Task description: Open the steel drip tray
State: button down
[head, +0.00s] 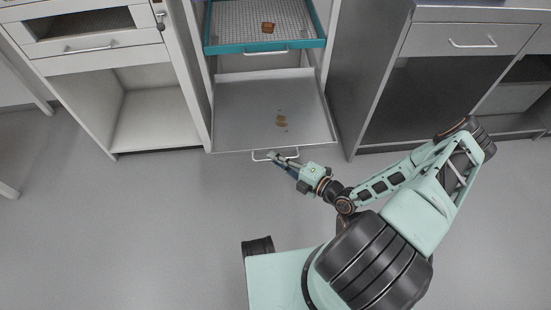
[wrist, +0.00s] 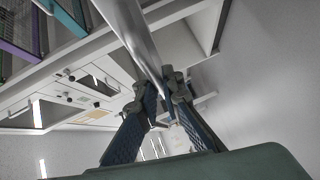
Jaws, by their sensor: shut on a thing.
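The steel drip tray (head: 240,108) is a flat grey tray low in the middle cabinet, pulled well out towards me. Brown stains or bits (head: 281,121) lie on its surface. Its bar handle (head: 262,156) is at the front edge. My gripper (head: 277,158) is at that handle, shut on it.
Above the drip tray a teal-framed mesh drawer (head: 230,47) sticks out with a brown sherd (head: 268,27) on it. A white cabinet (head: 150,120) stands left and a grey cabinet (head: 375,110) right. The floor (head: 160,220) in front is clear at left.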

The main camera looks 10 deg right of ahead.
jog(key=c, duration=2.1)
grip_release()
